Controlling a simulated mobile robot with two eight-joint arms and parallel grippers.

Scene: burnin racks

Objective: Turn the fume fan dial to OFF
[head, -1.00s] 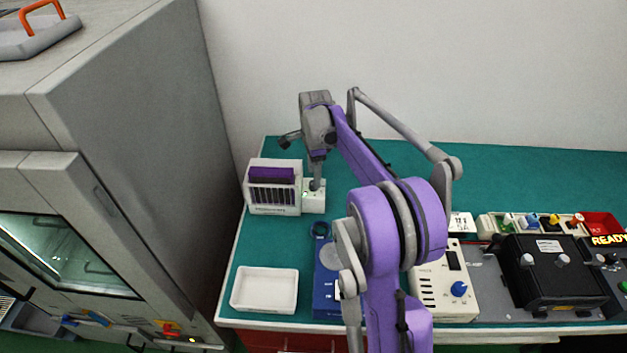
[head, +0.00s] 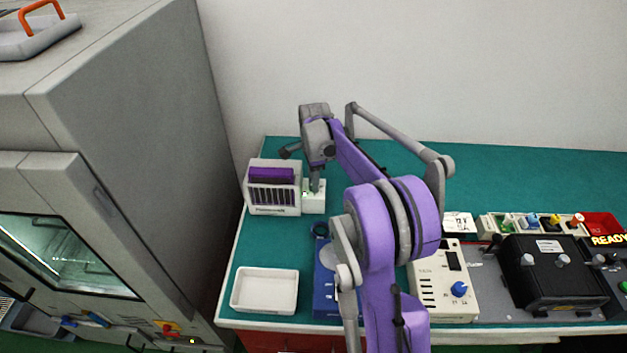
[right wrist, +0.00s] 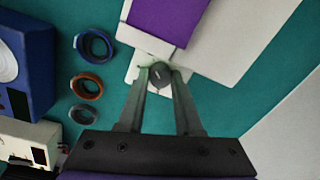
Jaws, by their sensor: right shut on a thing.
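The fume fan unit (head: 263,208) is a white box with a purple top and a dark slotted front, at the back left of the green bench. A small white control block (head: 314,205) adjoins its right side. In the right wrist view the dark round dial (right wrist: 160,74) carries a pale pointer line and sits on that block. My right gripper (right wrist: 159,76) reaches down from above, its two fingers on either side of the dial, shut on it. In the head view the gripper (head: 315,188) hides the dial. Any OFF marking is not readable. My left gripper is not in view.
An empty white tray (head: 264,308) stands at the front left of the bench. A blue device (head: 325,290) and a cream meter (head: 440,300) stand beside it. Several rings, one brown (right wrist: 86,86), lie near the dial. A large grey cabinet (head: 140,120) stands left.

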